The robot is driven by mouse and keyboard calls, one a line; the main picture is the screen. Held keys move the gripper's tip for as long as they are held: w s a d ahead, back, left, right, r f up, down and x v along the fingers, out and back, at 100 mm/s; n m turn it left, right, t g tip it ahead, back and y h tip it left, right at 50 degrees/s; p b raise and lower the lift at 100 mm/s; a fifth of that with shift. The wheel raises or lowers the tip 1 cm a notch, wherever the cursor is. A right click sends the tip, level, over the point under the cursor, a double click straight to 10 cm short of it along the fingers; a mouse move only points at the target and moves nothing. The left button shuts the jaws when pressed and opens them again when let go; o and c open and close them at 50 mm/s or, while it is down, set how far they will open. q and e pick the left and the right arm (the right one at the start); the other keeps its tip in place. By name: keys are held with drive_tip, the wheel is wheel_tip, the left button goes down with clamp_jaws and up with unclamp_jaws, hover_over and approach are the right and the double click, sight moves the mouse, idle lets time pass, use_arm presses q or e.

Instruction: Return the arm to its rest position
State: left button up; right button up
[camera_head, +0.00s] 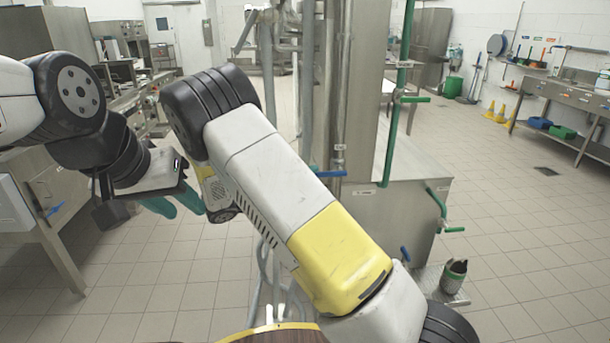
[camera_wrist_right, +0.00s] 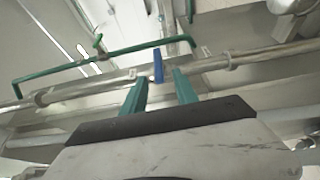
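My left arm comes in from the left edge in the head view. Its gripper (camera_head: 180,207) hangs in front of the left worktables with its two teal fingers apart and nothing seen between them. My right arm (camera_head: 300,210), grey and yellow, rises from the lower right to a black elbow near the middle and hides much of the centre. A blue lever (camera_wrist_right: 158,65) shows beyond the gap.
Steel machinery (camera_head: 362,100) with vertical pipes and green handles stands behind my right arm. A blue handle (camera_head: 330,173) sticks out close beside that arm. A steel worktable (camera_head: 62,255) is at left.

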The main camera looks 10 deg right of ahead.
use_arm(q)
drive_tip(key=shift+s+a, duration=0.25)
drive_tip(key=shift+a, duration=0.1)
use_arm(e)
drive_tip(key=shift+s+a, duration=0.15)
drive_tip(key=shift+a, duration=0.3)
